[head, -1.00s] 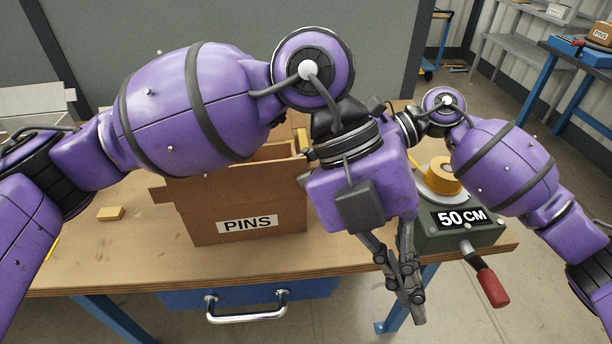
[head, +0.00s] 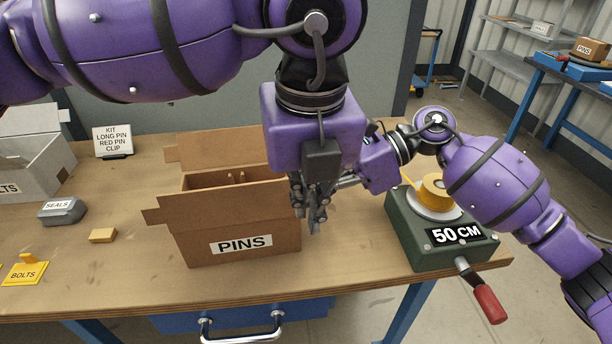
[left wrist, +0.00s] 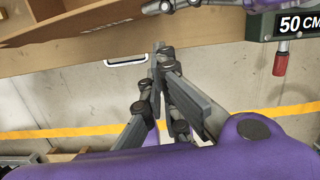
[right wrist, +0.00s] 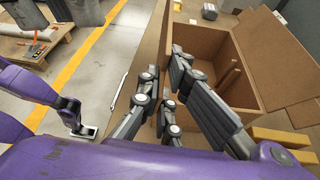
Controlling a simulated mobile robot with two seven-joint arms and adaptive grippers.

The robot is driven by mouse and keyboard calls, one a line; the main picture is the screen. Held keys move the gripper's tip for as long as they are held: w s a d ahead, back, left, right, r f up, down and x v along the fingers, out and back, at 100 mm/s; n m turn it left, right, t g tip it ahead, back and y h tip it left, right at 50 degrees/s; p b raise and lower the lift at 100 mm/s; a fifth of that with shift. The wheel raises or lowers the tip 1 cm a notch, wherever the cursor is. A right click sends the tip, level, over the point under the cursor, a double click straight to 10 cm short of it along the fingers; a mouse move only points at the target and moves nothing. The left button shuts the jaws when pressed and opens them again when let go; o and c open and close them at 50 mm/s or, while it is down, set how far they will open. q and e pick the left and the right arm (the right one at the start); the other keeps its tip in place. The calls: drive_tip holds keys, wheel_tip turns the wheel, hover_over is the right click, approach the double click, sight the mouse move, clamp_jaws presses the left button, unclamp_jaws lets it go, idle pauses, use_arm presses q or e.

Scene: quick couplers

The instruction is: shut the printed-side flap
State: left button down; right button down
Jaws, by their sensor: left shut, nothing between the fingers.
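The cardboard box marked PINS (head: 205,240) stands on the bench with its top open; the printed side faces the bench's front edge. The far flap (head: 215,150) stands up and the left flap (head: 158,214) sticks outward.
A green 50 CM winder (head: 425,235) with a yellow spool and red-handled crank stands to the right. A grey SEALS block (head: 62,215), a yellow BOLTS piece (head: 25,272), a small yellow block (head: 103,236) and a kit sign (head: 113,140) are left.

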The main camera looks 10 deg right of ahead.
use_arm(q)
drive_tip(key=w+f, duration=0.4)
drive_tip(key=shift+w+a, duration=0.2)
drive_tip(key=shift+w, duration=0.05)
drive_tip(key=shift+w, duration=0.1)
drive_tip(key=shift+w+a+r, duration=0.1)
drive_tip(key=shift+w, duration=0.55)
use_arm(e)
drive_tip(key=shift+s, duration=0.1)
drive_tip(key=c, duration=2)
unclamp_jaws()
use_arm(q)
drive_tip(key=shift+s, duration=0.1)
